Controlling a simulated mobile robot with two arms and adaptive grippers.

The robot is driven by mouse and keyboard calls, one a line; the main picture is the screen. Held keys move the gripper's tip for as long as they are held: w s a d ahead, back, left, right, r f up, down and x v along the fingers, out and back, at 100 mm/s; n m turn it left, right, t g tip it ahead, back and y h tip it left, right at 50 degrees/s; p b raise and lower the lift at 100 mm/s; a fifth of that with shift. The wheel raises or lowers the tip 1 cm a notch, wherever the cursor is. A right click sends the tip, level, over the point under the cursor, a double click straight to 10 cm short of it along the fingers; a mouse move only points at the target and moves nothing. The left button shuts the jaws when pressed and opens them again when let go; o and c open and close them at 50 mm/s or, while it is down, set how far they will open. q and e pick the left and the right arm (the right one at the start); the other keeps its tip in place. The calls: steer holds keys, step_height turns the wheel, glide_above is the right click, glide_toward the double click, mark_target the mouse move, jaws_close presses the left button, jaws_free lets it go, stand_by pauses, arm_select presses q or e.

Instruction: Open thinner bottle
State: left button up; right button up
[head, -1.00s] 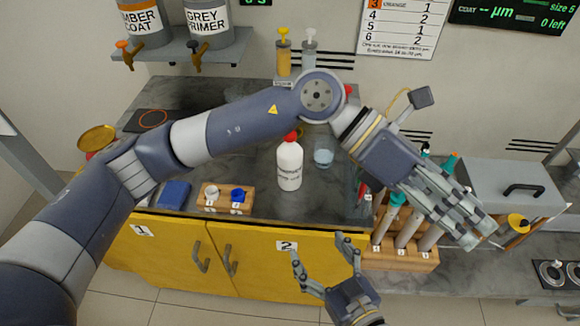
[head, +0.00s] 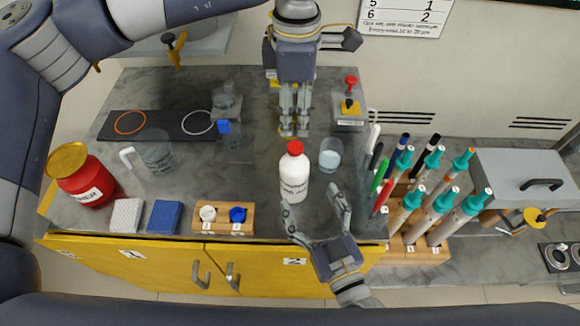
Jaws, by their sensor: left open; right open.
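The thinner bottle (head: 294,178) is white with a red cap (head: 295,147) and stands upright on the grey counter. The cap is on it. My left gripper (head: 294,130) comes down from above, open and empty, with its fingertips just behind the cap in the picture; I cannot tell how close they are. My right gripper (head: 314,198) is open at the front edge of the counter. Its two fingers point up at the lower part of the bottle, one on each side; I cannot tell whether they touch it.
A small glass (head: 330,154) stands close right of the bottle. A rack (head: 415,252) with several teal-capped tubes and pens is further right. A wooden block (head: 224,220) with white and blue caps, sponges (head: 165,217) and a red jar (head: 84,182) are left. A glass beaker (head: 157,155) stands behind.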

mark_target(300, 182)
arm_select(q)
steer(key=shift+s+d+r, duration=0.15)
steer(key=shift+s+d, duration=0.1)
steer(key=shift+s, duration=0.3)
arm_select(e)
steer(key=shift+r+x, duration=0.25)
steer(key=shift+x, duration=0.85)
arm_select(q)
steer(key=shift+w+a+f, duration=0.2)
steer(key=shift+w+a, duration=0.05)
steer(key=shift+w, duration=0.25)
arm_select(e)
steer(key=x, duration=0.6)
steer(key=shift+w+f, duration=0.15)
steer(key=shift+f, duration=0.1)
arm_select(q)
steer(key=shift+s+d+r, duration=0.1)
steer(key=shift+s, duration=0.1)
arm_select(e)
steer(key=shift+w+a+r, duration=0.1)
steer(key=shift+w+a, duration=0.05)
steer(key=shift+w, duration=0.25)
